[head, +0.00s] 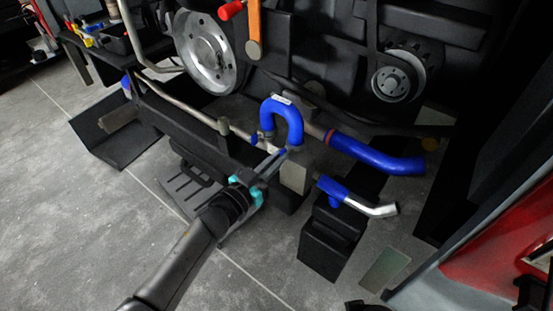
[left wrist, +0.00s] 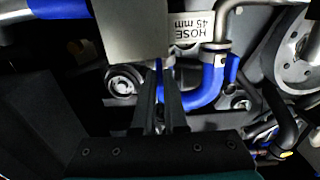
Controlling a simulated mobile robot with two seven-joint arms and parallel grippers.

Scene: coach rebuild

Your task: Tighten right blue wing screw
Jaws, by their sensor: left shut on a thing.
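A blue U-shaped hose (head: 281,108) with a white label stands upright in the middle of the head view. In the left wrist view the hose (left wrist: 208,88) shows beside a clamp band. My left gripper (head: 281,156) reaches in from the lower left and is shut at the hose's right lower end. The fingers (left wrist: 160,78) are close together in the left wrist view. Another blue wing screw (head: 254,139) sits at the hose's left end and also shows in the left wrist view (left wrist: 232,68).
A larger blue hose (head: 375,155) runs right behind the gripper. A blue piece with a silver pipe (head: 370,208) rests on a black block (head: 330,240). A metal disc (head: 207,52) stands at the back left. The grey floor (head: 75,215) is open at front left.

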